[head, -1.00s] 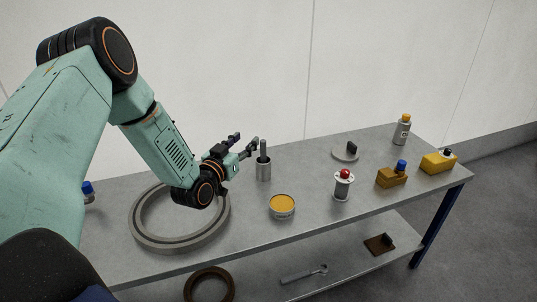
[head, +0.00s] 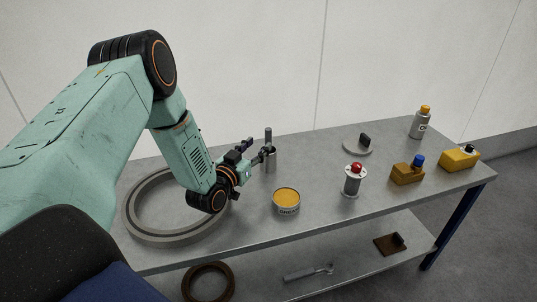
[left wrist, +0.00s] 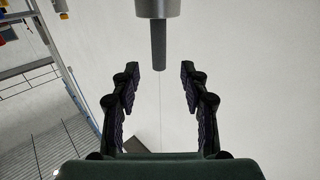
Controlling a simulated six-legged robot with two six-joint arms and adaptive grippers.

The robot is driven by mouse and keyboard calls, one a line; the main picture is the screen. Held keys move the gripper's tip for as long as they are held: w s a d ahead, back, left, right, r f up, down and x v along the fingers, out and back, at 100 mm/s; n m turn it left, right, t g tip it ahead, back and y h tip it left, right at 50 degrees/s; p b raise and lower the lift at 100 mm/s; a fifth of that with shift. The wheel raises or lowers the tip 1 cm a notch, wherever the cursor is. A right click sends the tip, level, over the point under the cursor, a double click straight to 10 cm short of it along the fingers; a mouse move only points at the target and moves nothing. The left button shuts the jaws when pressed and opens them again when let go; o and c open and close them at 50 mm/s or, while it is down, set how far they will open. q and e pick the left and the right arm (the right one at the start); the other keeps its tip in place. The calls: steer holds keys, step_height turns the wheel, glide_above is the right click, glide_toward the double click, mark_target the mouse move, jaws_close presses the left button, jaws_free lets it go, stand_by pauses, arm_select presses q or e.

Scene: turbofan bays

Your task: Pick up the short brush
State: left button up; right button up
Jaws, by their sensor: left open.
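The short brush shows as a dark upright handle (head: 268,135) rising from a grey metal cup (head: 271,163) on the bench. Its bristle end is not visible. My left gripper (head: 259,148) is open and empty, beside the cup on its left, with its fingers toward the handle. In the left wrist view, the handle (left wrist: 158,45) hangs from the top of the picture with the cup (left wrist: 158,7) above it. Its end lies midway between the open fingertips (left wrist: 159,72). My right gripper is not in view.
A grey ring (head: 135,230) lies under my left arm. The lower shelf (head: 355,262) holds several parts.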

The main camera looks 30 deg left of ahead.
mark_target(267, 135)
arm_select(q)
steer(key=shift+w+r, duration=0.2)
steer(key=shift+w, duration=0.55)
steer(key=w+b, duration=0.1)
steer(key=w, duration=0.2)
steer(key=w+b, duration=0.1)
steer(key=w, duration=0.2)
steer(key=shift+a, duration=0.2)
steer(key=shift+s+r, duration=0.1)
steer(key=shift+c, duration=0.5)
steer(key=c, duration=0.3)
jaws_close()
